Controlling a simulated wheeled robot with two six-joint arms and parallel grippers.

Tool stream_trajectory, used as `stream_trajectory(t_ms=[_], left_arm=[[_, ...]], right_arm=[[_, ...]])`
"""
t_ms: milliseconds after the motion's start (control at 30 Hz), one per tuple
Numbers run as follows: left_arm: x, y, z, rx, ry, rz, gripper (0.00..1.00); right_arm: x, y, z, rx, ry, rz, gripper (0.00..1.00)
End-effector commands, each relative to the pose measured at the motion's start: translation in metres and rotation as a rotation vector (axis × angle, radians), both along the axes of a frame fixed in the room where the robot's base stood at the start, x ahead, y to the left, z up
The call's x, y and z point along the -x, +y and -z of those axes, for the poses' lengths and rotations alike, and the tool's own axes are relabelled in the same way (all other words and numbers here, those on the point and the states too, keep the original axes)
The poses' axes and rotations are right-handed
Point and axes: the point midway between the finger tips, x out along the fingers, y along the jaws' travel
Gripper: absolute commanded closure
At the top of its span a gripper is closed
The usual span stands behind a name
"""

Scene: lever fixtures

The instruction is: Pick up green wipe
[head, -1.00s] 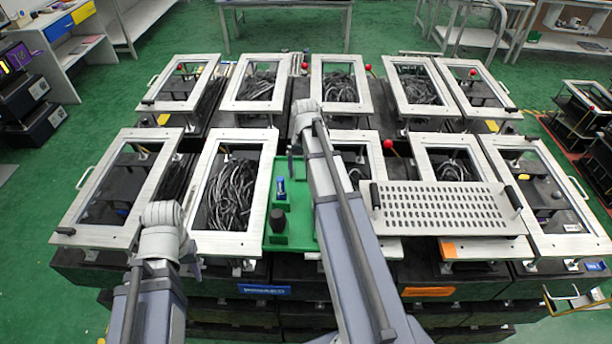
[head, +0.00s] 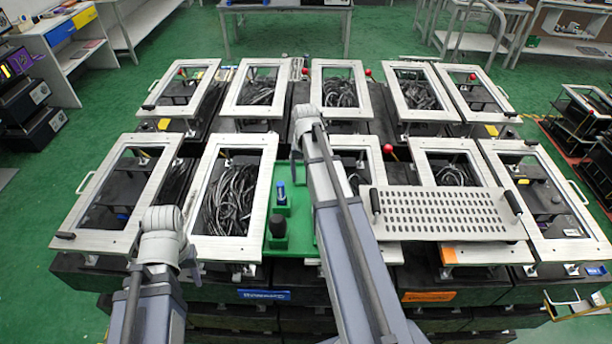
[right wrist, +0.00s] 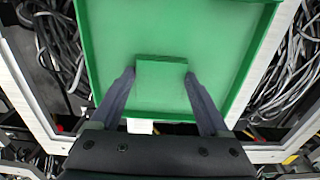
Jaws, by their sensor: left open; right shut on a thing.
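A green block, which looks like the green wipe (right wrist: 161,82), sits between the fingertips of my right gripper (right wrist: 159,74) in the right wrist view. That gripper is shut on it, over the green tray (right wrist: 215,40). Whether the block is clear of the tray surface I cannot tell. In the head view my right arm hides the wipe, and the green tray (head: 254,212) shows beside the arm. My left gripper (head: 190,268) is open, low at the front left, and holds nothing I can see; its fingers are mostly hidden by its arm.
A blue-topped item (head: 281,190) and a black knob (head: 278,228) stand on the green tray. Framed fixtures with cables surround it, such as one on its left (head: 205,210). A perforated metal plate with black handles (head: 440,213) lies to the right.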

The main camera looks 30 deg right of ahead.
Motion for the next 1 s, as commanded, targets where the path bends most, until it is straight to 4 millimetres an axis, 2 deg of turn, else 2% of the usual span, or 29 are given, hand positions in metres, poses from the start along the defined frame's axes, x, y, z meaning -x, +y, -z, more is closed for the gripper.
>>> stream_trajectory(t_ms=[267, 700, 833, 1000], left_arm=[[0.000, 0.000, -0.025, 0.000, 0.000, 0.001, 0.50], [0.000, 0.000, -0.090, 0.000, 0.000, 0.000, 0.50], [0.000, 0.000, -0.099, 0.001, 0.000, -0.003, 0.50], [0.000, 0.000, -0.099, 0.001, 0.000, -0.004, 0.50]], right_arm=[[0.000, 0.000, -0.025, 0.000, 0.000, 0.000, 0.72], [0.000, 0.000, -0.090, 0.000, 0.000, 0.000, 0.72], [0.000, 0.000, -0.099, 0.000, 0.000, 0.000, 0.72], [0.000, 0.000, -0.099, 0.000, 0.000, 0.000, 0.72]])
